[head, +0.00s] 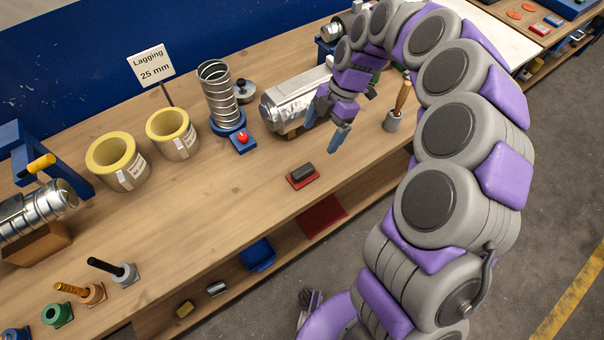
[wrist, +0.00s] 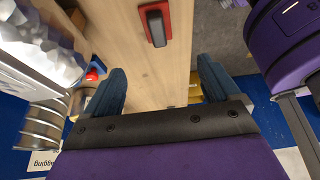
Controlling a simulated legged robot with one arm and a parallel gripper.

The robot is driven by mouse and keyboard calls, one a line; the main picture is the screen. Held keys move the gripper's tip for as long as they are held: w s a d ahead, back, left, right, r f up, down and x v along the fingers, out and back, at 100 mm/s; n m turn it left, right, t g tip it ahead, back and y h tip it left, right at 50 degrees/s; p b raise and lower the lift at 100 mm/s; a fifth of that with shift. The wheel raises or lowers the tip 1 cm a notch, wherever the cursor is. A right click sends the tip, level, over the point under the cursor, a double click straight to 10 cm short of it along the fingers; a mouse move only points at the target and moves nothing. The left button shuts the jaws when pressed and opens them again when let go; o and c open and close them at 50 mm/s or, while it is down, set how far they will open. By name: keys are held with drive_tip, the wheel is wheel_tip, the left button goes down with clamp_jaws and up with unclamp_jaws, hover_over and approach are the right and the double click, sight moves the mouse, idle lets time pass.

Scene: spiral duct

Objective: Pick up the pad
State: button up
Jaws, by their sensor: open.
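The pad looks to be the small dark block (head: 304,170) lying on a red base (head: 301,184) near the front edge of the workbench. In the wrist view the dark block (wrist: 156,27) sits on its red base (wrist: 166,12) at the top middle, beyond the fingertips. My gripper (head: 325,122) is above the bench, up and to the right of the block in the head view. Its two blue fingers (wrist: 163,85) are spread apart with nothing between them.
A silver foil-wrapped duct (head: 295,100) lies on a support close to my gripper. A spiral duct (head: 217,92) stands on a blue base, with a red knob (head: 242,137) beside it. A wooden-handled tool (head: 402,95) stands in a grey holder (head: 392,122). Bench around the pad is clear.

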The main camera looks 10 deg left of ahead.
drive_tip(key=b, duration=0.1)
approach(303, 170)
drive_tip(key=d, duration=0.1)
drive_tip(key=a+f, duration=0.1)
drive_tip(key=s+a+f, duration=0.1)
drive_tip(key=f, duration=0.1)
drive_tip(key=s+a+f, duration=0.1)
drive_tip(key=a+f, duration=0.1)
drive_tip(key=shift+b, duration=0.3)
drive_tip(key=shift+s+d+f+b, duration=0.15)
drive_tip(key=shift+d+f+b, duration=0.2)
drive_tip(key=shift+d+f, duration=0.35)
drive_tip(key=shift+s+d+f+b, duration=0.15)
drive_tip(key=shift+d+f+b, duration=0.2)
drive_tip(key=shift+f, duration=0.55)
drive_tip(key=a, duration=0.1)
drive_tip(key=a+f, duration=0.1)
drive_tip(key=shift+s+a+f, duration=0.2)
drive_tip(key=shift+a+f, duration=0.1)
drive_tip(key=shift+a, duration=0.1)
drive_tip(key=shift+c, duration=0.5)
drive_tip(key=shift+d+r, duration=0.2)
drive_tip(key=shift+d, duration=0.75)
drive_tip(key=c, duration=0.5)
drive_tip(key=shift+d, duration=0.15)
drive_tip(key=shift+c, duration=0.6)
drive_tip(key=shift+a+f, duration=0.1)
drive_tip(key=shift+a, duration=0.5)
drive_tip(key=c, duration=0.5)
